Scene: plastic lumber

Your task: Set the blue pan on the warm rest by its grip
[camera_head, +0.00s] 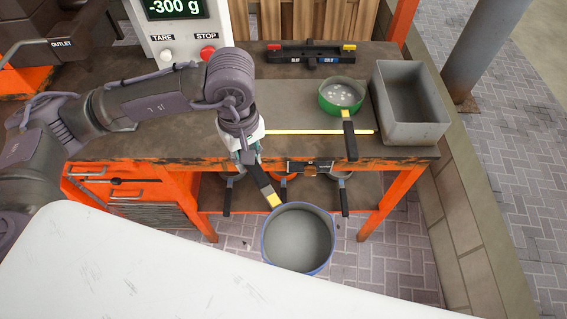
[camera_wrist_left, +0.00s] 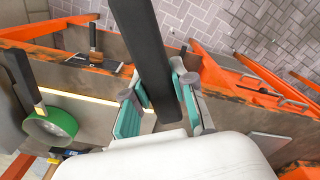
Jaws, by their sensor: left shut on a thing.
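The blue pan (camera_head: 298,238) hangs in front of the workbench, open side up, below the bench top. My left gripper (camera_head: 248,152) is shut on its black grip (camera_head: 260,178), which has a yellow band near the pan. In the left wrist view the black grip (camera_wrist_left: 152,50) lies between the teal finger pads; the pan's bowl is out of that view. A black rack (camera_head: 310,53) with a red and a yellow end and small labels stands at the back of the bench. I cannot tell whether it is the warm rest. My right gripper is not in view.
A green pan (camera_head: 341,96) stands on the bench, handle toward the front edge. A grey bin (camera_head: 408,103) is to its right. A scale display (camera_head: 178,8) stands at the back left. Several pans are under the bench top. The grey plate (camera_head: 290,100) has free room.

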